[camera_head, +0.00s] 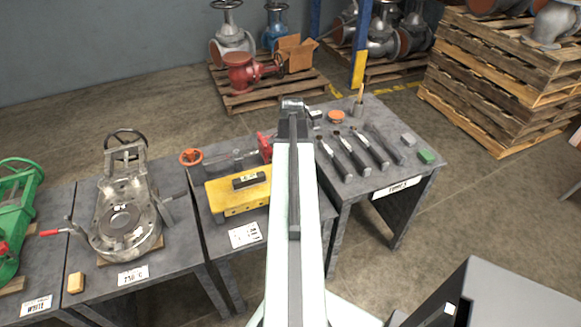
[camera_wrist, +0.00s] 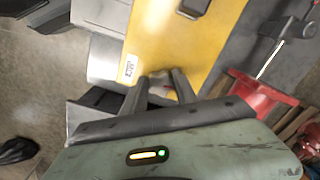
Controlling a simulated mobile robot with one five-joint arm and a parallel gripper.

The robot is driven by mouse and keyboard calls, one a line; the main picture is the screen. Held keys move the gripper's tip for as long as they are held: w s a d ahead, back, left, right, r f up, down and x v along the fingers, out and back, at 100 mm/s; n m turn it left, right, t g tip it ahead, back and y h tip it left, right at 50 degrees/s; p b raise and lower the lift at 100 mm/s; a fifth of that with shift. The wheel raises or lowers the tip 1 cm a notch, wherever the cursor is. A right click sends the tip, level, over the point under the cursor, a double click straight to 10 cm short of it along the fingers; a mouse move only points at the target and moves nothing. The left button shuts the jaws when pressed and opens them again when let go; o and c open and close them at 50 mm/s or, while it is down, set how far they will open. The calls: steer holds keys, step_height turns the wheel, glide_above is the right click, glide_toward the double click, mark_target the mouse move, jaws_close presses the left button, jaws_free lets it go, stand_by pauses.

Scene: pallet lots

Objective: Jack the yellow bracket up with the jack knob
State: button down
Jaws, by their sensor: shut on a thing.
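The yellow bracket (camera_head: 228,200) lies on the middle grey table, partly hidden by my arm in the head view. In the wrist view the yellow bracket (camera_wrist: 175,45) fills the top middle, with a small white label (camera_wrist: 130,68) near its end. My gripper (camera_wrist: 163,84) is at that end beside the label, its two dark fingers close together. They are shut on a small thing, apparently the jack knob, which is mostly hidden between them. In the head view my gripper is hidden behind my arm.
An orange handwheel (camera_head: 191,157) and a red clamp part (camera_head: 265,148) are behind the bracket; red also shows in the wrist view (camera_wrist: 262,95). A metal valve (camera_head: 124,215) stands on the table to the left. Several dark tools (camera_head: 350,152) lie on the right table.

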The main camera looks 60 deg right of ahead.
steer(key=m, duration=0.7)
steer(key=shift+w, duration=0.25)
steer(key=m, duration=0.6)
steer(key=shift+w+d+m, duration=0.1)
steer(key=shift+m, duration=0.2)
steer(key=m, duration=0.7)
steer(key=shift+d, duration=0.2)
steer(key=m, duration=0.6)
steer(key=shift+d, duration=0.1)
steer(key=shift+m, duration=0.3)
steer(key=c, duration=1)
jaws_free()
steer(key=shift+o, duration=0.2)
